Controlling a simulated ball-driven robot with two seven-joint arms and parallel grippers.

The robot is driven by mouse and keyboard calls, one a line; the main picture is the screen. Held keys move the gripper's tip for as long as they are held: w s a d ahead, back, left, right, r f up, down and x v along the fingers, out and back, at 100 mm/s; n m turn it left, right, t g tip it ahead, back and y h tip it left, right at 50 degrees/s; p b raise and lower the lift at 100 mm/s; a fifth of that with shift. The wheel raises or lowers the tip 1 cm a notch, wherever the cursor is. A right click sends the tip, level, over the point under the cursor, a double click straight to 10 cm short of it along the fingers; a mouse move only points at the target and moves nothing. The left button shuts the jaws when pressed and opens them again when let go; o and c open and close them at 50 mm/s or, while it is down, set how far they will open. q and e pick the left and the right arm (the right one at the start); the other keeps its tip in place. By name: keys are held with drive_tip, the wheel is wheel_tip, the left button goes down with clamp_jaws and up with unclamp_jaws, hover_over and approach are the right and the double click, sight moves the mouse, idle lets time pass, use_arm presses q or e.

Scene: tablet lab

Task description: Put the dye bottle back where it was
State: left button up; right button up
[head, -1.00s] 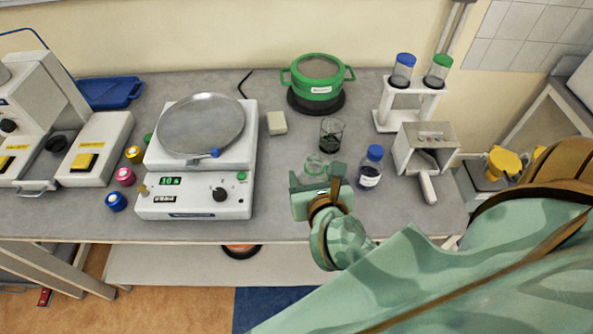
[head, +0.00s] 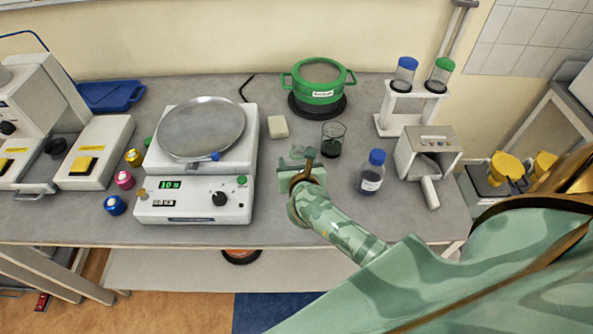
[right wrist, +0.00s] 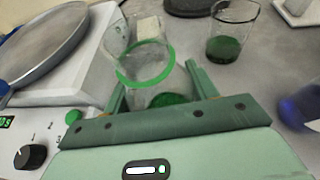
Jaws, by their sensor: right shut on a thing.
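The bottle with a blue cap and dark blue-violet liquid (head: 372,173) stands upright on the bench, right of my right gripper and apart from it. Its blurred blue part also shows at the right edge of the right wrist view (right wrist: 302,108). My right gripper (head: 302,165) is over the bench between the scale and that bottle. It is shut on a clear vessel with a green ring (right wrist: 146,64), which stands between the fingers and shows green lower down. In the head view the gripper hides most of this vessel. My left gripper is not in view.
A beaker with dark green liquid (head: 332,140) stands just beyond my right gripper. A scale with a round pan (head: 195,195) is to the left, several small colored jars beyond it. A green pot (head: 318,84), white block (head: 278,127), vial stand (head: 388,122) and metal scoop box (head: 425,150) stand around.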

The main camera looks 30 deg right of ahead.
drive_tip(key=shift+f, duration=1.5)
drive_tip(key=shift+b, duration=0.3)
drive_tip(key=shift+f, duration=0.2)
drive_tip(key=o, duration=1.2)
drive_tip(key=shift+r, duration=0.2)
drive_tip(key=p+v, duration=0.1)
drive_tip(key=v, duration=1.1)
drive_tip(key=shift+s, duration=0.1)
